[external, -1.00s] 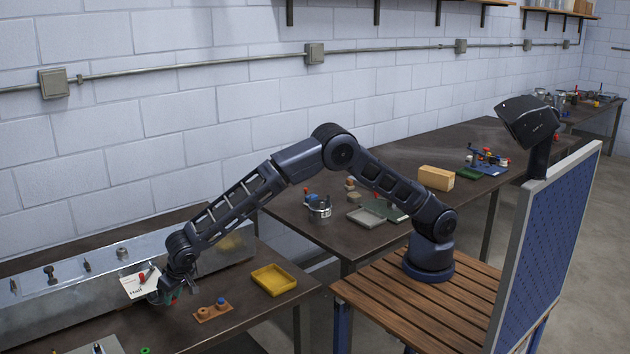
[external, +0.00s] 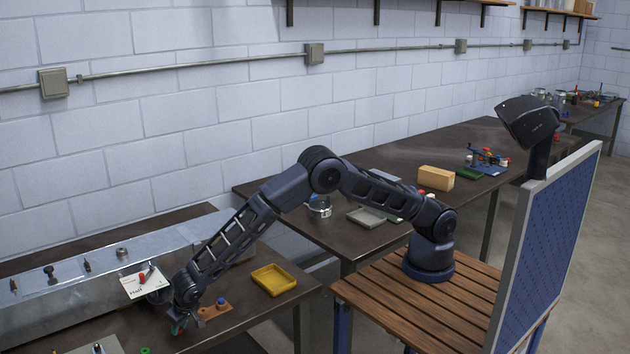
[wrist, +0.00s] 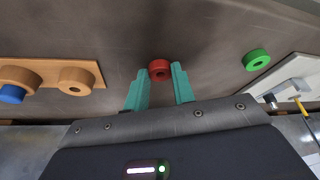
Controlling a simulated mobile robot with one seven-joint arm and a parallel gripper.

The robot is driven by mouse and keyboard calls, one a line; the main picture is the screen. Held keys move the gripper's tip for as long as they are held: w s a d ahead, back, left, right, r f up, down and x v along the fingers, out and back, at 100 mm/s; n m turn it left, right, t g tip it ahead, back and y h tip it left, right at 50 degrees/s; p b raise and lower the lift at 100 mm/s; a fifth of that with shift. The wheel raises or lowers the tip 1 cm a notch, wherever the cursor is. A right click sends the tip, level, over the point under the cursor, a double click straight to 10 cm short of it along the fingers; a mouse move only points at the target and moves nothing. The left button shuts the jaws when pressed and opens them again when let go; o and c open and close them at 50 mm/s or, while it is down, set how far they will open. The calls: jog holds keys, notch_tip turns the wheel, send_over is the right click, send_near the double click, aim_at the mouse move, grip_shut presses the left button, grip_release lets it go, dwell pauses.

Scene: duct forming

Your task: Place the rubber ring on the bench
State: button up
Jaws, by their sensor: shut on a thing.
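A red ring (wrist: 159,70), which I take for the rubber ring, sits between the teal fingertips of my gripper (wrist: 160,75) in the wrist view. The gripper is shut on it. In the external view my gripper (external: 178,325) is low over the near part of the dark bench (external: 240,318), left of the wooden board. The ring is close to the bench top; I cannot tell whether it touches. In the external view the ring is mostly hidden by the fingers.
A wooden board (wrist: 95,70) with wooden rings and a blue piece (wrist: 12,94) lies left in the wrist view. A green ring (wrist: 257,60) and a pale plate (wrist: 290,75) lie right. A yellow tray (external: 275,281) and a long metal duct (external: 60,290) are on the bench.

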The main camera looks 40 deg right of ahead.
jog(key=o, duration=1)
jog(key=shift+f, duration=0.1)
jog(key=shift+c, duration=0.2)
jog(key=v, duration=1.2)
jog(key=shift+s, duration=0.1)
